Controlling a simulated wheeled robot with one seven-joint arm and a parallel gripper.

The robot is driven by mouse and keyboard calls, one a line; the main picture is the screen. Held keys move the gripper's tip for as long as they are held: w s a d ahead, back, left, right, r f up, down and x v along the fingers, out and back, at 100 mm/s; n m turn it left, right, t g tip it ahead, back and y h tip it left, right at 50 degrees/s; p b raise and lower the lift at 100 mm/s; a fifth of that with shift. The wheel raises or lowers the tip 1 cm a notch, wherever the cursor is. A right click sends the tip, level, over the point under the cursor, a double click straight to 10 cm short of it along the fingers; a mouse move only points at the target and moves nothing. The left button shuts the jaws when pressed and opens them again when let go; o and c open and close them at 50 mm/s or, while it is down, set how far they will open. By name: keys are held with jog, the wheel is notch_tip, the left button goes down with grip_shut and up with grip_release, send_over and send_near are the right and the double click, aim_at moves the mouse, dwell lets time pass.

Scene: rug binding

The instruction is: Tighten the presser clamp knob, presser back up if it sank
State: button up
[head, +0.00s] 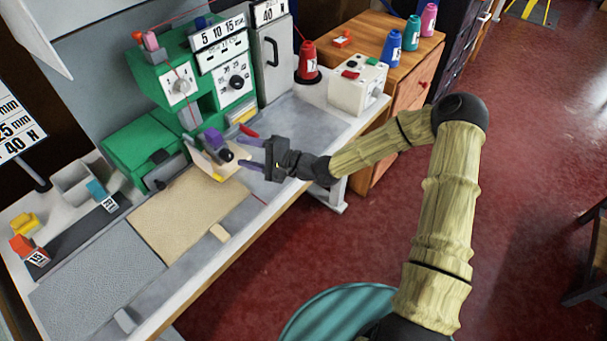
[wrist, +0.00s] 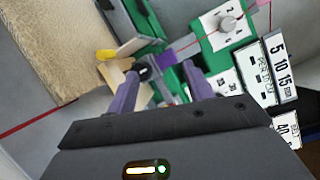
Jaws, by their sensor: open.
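The green machine (head: 215,75) stands on the bench with dials and number plates on its front. A black knob (head: 226,155) sits low at its working end, beside a purple part (head: 212,138). In the wrist view the knob (wrist: 145,73) and the purple part (wrist: 166,62) lie just beyond my fingertips. My gripper (head: 239,152) is open, with one purple finger to each side of the knob's direction and a gap before it. I cannot clearly tell the presser's height; pale plates (head: 212,166) hide part of that area.
A tan rug piece (head: 185,210) and a grey mat (head: 95,285) cover the bench's near left. A red thread cone (head: 307,62) and a white box (head: 357,86) stand at the right. A wooden cabinet (head: 400,100) adjoins the bench. A red thread runs near the machine.

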jog(key=f+p+v, duration=0.2)
jog(key=f+v, duration=0.1)
jog(key=v, duration=1.2)
jog(key=shift+s+f, duration=0.2)
jog(key=shift+s, duration=0.15)
dwell(1.0)
jog(key=shift+a, duration=0.2)
jog(key=shift+r, duration=0.1)
dwell(0.5)
